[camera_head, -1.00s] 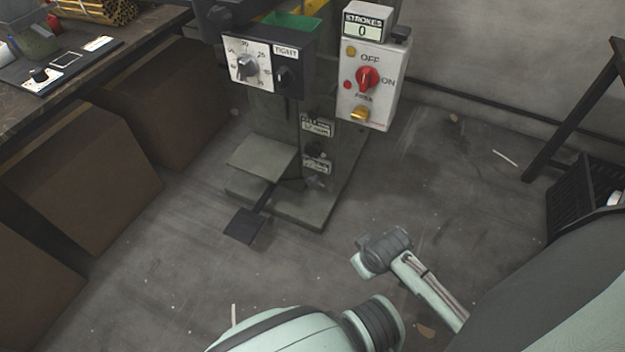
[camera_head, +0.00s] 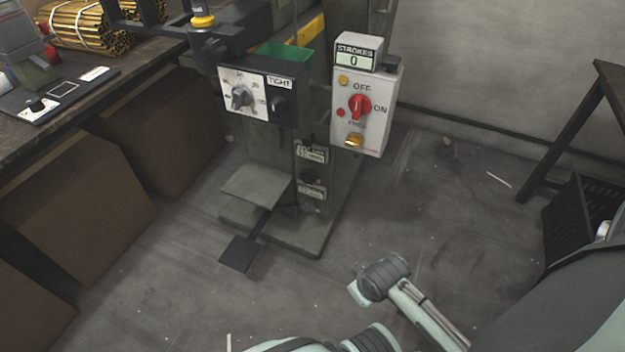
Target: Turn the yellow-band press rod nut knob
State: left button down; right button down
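A press (camera_head: 335,180) stands ahead, its top cut off by the picture's edge. A yellow band (camera_head: 203,20) rings a dark part at the upper left of it. A dark box on its front carries a grey pointer knob (camera_head: 240,97) on a white numbered scale and a black knob (camera_head: 279,105) under a "TIGHT" label. I cannot tell for sure which of these is the rod nut knob. Neither gripper is in view; only parts of my own arms show at the bottom and right.
A white switch box (camera_head: 365,130) has a red OFF/ON switch and a "STROKES 0" display (camera_head: 357,56). A workbench (camera_head: 130,73) with brass rods (camera_head: 85,25) stands left, above brown panels. A black crate (camera_head: 580,215) is at right. The floor before the press is clear.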

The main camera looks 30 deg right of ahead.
aim_at(307, 208)
jog(key=z, duration=0.35)
jog(key=i+l+z, duration=0.15)
jog(key=z, duration=0.25)
jog(key=i+l+z, duration=0.1)
jog(key=z, duration=0.35)
jog(key=i+z, duration=0.2)
jog(key=z, duration=0.2)
jog(key=i, duration=0.3)
